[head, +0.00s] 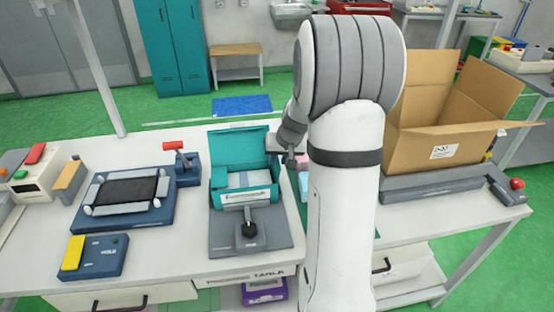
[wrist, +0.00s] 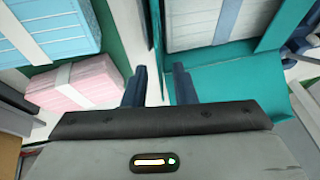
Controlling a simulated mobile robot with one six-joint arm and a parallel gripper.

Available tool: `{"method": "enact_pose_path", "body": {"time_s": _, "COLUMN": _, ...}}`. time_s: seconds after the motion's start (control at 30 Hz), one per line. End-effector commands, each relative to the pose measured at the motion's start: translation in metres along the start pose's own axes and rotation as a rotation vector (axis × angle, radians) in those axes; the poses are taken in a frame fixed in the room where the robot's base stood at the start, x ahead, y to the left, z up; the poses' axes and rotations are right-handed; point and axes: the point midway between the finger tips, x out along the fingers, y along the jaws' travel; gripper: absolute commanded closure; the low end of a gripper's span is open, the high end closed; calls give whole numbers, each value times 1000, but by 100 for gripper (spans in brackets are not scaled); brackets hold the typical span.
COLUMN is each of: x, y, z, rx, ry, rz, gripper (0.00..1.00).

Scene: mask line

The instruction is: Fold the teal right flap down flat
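An open teal carton (head: 244,197) sits on a dark fixture on the bench in the head view, with pale packs (wrist: 205,22) inside. Its tall back panel (head: 238,142) stands up; that broad teal panel also shows in the wrist view (wrist: 225,88). The carton's right side, by my arm, shows in the wrist view as a narrow teal edge (wrist: 157,22); the right flap's angle is unclear. My gripper (head: 291,160) is just right of the carton's back corner.
Blue packs (wrist: 55,30) and pink packs (wrist: 75,85) lie beside the carton, right of it in the head view. A big cardboard box (head: 425,150) stands right; a dark frame (head: 130,190) lies left.

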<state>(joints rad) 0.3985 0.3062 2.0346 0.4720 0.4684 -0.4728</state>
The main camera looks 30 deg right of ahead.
Motion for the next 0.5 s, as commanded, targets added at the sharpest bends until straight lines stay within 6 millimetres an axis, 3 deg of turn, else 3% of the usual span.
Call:
{"method": "enact_pose_path", "body": {"time_s": 0.13, "x": 11, "y": 0, "z": 0, "rx": 0, "ry": -1, "rz": -1, "gripper": 75}}
{"method": "enact_pose_path", "body": {"time_s": 0.4, "x": 13, "y": -1, "z": 0, "rx": -1, "ry": 0, "rz": 0, "gripper": 75}}
{"method": "enact_pose_path", "body": {"time_s": 0.5, "x": 13, "y": -1, "z": 0, "rx": -1, "ry": 0, "rz": 0, "gripper": 83}}
